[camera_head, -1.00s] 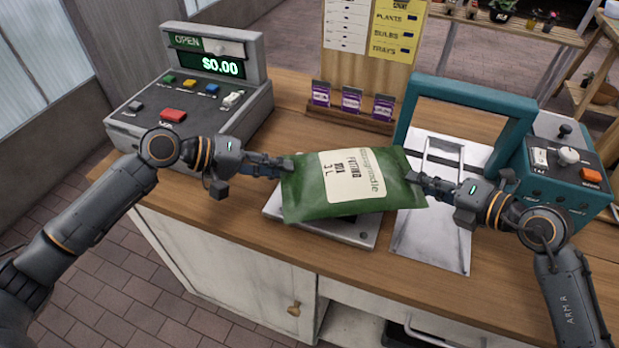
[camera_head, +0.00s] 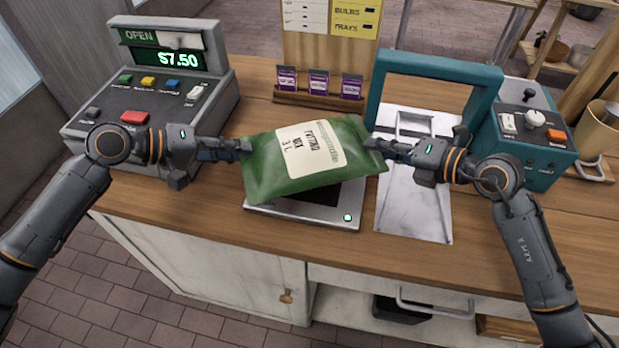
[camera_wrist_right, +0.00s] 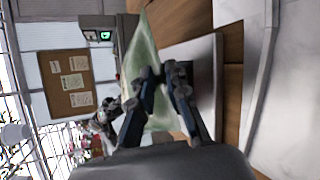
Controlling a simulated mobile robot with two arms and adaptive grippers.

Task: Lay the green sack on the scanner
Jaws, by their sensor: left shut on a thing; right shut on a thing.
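The green sack (camera_head: 265,167), with a cream label, lies across the scanner (camera_head: 335,215), a flat metal plate with a dark window and a lit green lamp. The sack covers the scanner's far part; whether it fully rests on it I cannot tell. My left gripper (camera_head: 243,149) is shut on the sack's left edge. My right gripper (camera_head: 376,147) is shut on its right edge. In the right wrist view, the right gripper's fingers (camera_wrist_right: 165,85) close on the edge of the sack (camera_wrist_right: 140,60).
A cash register (camera_head: 150,100) reading $7.50 stands at the left. A teal arch (camera_head: 440,66) stands over a metal tray (camera_head: 420,215) at the right, beside a teal control box (camera_head: 535,165). Purple seed packets (camera_head: 318,83) stand behind the sack. The wooden counter (camera_head: 200,215) is bare in front.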

